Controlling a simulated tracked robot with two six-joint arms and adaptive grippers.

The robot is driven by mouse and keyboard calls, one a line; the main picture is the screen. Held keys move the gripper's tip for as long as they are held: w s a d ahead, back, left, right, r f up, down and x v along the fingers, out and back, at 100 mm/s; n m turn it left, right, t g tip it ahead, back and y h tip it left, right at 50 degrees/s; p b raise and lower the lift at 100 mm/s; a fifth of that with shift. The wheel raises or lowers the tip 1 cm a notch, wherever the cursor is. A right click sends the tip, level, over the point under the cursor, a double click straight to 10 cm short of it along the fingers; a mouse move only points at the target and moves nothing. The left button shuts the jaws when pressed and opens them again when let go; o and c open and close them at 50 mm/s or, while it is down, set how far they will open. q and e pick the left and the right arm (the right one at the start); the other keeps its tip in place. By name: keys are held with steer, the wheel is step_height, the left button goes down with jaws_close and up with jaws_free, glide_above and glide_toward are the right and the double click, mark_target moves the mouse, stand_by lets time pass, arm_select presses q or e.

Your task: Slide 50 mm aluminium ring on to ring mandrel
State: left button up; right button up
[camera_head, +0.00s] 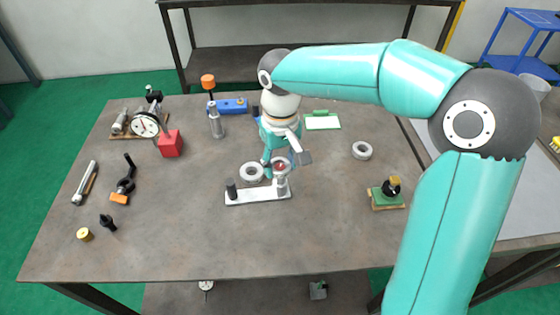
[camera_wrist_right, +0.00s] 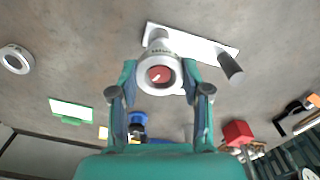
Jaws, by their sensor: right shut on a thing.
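My right gripper (camera_head: 278,165) comes down from behind over the white base plate (camera_head: 258,195). In the right wrist view my right gripper (camera_wrist_right: 160,88) has its fingers shut on a pale metal ring (camera_wrist_right: 160,58), which shows in the head view (camera_head: 289,162). Something red shows in its opening. The plate bears a pale post (camera_head: 282,187) at its right end and a dark post (camera_head: 231,188) at its left. The held ring appears just behind the pale post; I cannot tell whether they touch. Another ring (camera_head: 243,174) lies behind the plate. My left gripper is not in view.
A third ring (camera_head: 356,153) lies to the right, and a green block with a dark knob (camera_head: 388,196) stands nearer the front. A red block (camera_head: 170,144), a dial gauge (camera_head: 145,125) and a grey cylinder (camera_head: 216,124) stand at left. The table's front middle is clear.

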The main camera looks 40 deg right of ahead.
steer(key=shift+f+b, duration=1.4)
steer(key=shift+f, duration=0.55)
steer(key=o, duration=1.2)
steer(key=shift+o, duration=0.2)
steer(key=shift+r, duration=0.1)
step_height(320, 180, up, 12)
steer(key=shift+f, duration=0.1)
